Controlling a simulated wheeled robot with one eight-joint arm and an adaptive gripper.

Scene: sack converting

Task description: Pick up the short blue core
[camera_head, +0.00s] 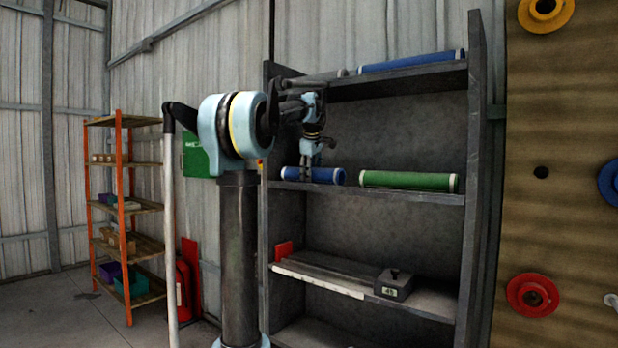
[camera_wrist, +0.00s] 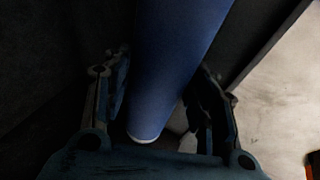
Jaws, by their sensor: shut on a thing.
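The short blue core (camera_head: 294,174) lies level at the middle shelf, at its left end, with pale rims. My gripper (camera_head: 312,160) reaches down to it from above, with its fingers around the core. In the wrist view the blue core (camera_wrist: 178,55) runs between the two fingers of my gripper (camera_wrist: 165,100), and its white-rimmed end shows near the palm. The gripper is shut on the core. I cannot tell whether the core still touches the shelf.
A green core (camera_head: 408,181) lies just to the right on the same shelf. A longer blue core (camera_head: 410,62) and a grey core (camera_head: 325,76) lie on the top shelf. A dark block marked 45 (camera_head: 394,286) stands on the lower shelf. The rack's side post (camera_head: 474,150) bounds the right.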

